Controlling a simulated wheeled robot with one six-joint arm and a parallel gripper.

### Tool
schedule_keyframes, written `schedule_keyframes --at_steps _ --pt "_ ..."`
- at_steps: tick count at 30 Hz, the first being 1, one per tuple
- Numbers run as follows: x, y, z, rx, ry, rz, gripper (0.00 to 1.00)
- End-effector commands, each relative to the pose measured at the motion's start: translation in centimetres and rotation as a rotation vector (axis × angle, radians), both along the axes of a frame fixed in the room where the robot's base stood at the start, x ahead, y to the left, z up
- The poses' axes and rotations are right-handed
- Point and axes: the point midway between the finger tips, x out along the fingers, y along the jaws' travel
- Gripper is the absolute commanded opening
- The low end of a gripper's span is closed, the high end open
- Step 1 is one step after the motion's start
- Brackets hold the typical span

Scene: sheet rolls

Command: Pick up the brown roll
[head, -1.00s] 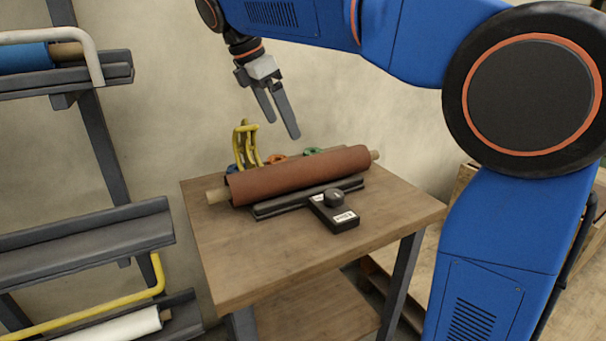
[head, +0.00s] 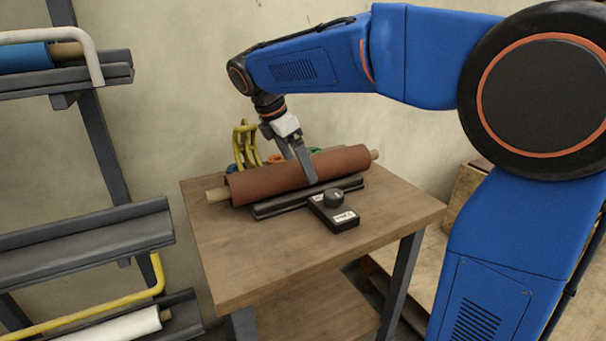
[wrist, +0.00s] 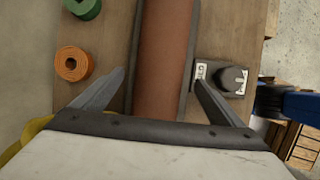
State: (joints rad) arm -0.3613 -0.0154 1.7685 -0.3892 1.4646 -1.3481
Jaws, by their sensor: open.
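The brown roll (head: 265,182) lies across a black cradle (head: 350,184) on the wooden table, with its pale core sticking out at both ends. It also shows in the wrist view (wrist: 163,60), running up the middle of the picture. My gripper (head: 305,180) is open and comes down over the middle of the roll. In the wrist view my gripper's fingers (wrist: 162,87) stand apart, one on each side of the roll. In the head view the near finger passes in front of the roll, and the far finger is mostly hidden behind it. I cannot tell whether either finger touches it.
A black device with a knob (head: 335,208) sits in front of the roll. A shelf rack (head: 90,235) is at the left. The table's front (head: 270,265) is clear.

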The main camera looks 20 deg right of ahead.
Motion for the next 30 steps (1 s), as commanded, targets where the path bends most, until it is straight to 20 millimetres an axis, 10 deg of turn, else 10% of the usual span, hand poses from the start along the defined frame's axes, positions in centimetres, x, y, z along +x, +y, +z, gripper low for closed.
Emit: schedule_keyframes --at_steps 14,25,30 --pt "0.2 -0.9 -2.4 0.0 0.0 0.0 0.92" --pt "0.2 -0.9 -2.4 0.0 0.0 0.0 0.08" --pt "0.2 -0.9 -2.2 0.0 -0.003 0.0 0.07"
